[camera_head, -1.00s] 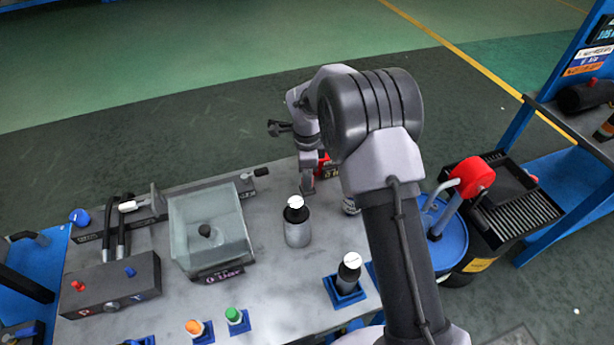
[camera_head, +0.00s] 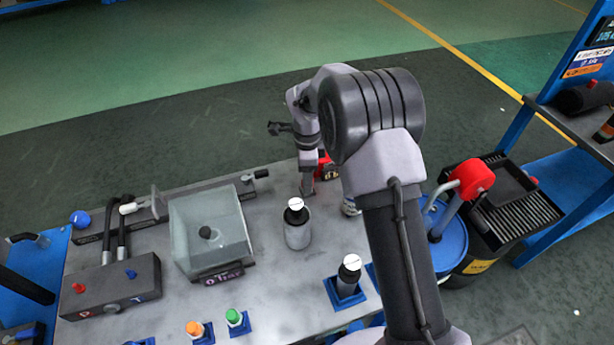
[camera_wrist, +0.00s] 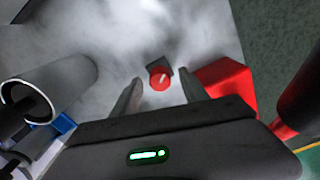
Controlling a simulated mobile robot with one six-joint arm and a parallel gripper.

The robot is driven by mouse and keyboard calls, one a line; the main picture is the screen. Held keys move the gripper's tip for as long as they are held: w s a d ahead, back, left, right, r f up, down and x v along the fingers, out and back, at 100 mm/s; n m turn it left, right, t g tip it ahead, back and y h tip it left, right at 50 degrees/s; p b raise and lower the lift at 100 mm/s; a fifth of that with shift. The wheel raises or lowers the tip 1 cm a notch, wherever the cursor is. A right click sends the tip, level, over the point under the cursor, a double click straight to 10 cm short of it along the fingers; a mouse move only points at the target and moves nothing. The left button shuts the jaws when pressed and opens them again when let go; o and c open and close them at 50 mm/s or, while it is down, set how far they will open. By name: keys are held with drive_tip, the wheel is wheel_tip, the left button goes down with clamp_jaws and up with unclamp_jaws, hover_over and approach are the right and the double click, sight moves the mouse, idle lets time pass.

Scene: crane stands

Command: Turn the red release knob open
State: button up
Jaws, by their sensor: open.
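The red release knob (camera_wrist: 160,79) shows in the wrist view as a small round red cap with a pale stripe across it, beside a dark block on the grey tabletop. My gripper (camera_wrist: 163,88) is open, with one finger on each side of the knob and visible gaps between. I cannot tell how far the fingertips are above the knob. In the head view my gripper (camera_head: 307,190) points down at the table's far edge, and the knob cannot be made out there.
A red box (camera_wrist: 222,84) stands close to the right finger; it also shows in the head view (camera_head: 326,166). A grey cylinder with a white-topped bottle (camera_head: 297,232) stands nearer. A clear tank (camera_head: 212,235) is left. My arm hides the table's right part.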

wheel_tip(320, 180, up, 17)
drive_tip(key=p, duration=0.5)
drive_tip(key=shift+f, duration=0.2)
drive_tip(key=s+d+r+n+t+y+b, duration=0.1)
drive_tip(key=s+d+r+n+t, duration=0.1)
drive_tip(key=s+r+n, duration=0.65)
drive_tip(key=s+d+r+n+t+y+b, duration=0.1)
drive_tip(key=s+d+r+t, duration=0.15)
drive_tip(key=s+r, duration=0.7)
drive_tip(key=s+f+n+t, duration=0.1)
drive_tip(key=s+f+n, duration=0.3)
drive_tip(key=s, duration=1)
wheel_tip(320, 180, down, 3)
drive_tip(key=shift+d+f, duration=0.1)
drive_tip(key=shift+d, duration=0.35)
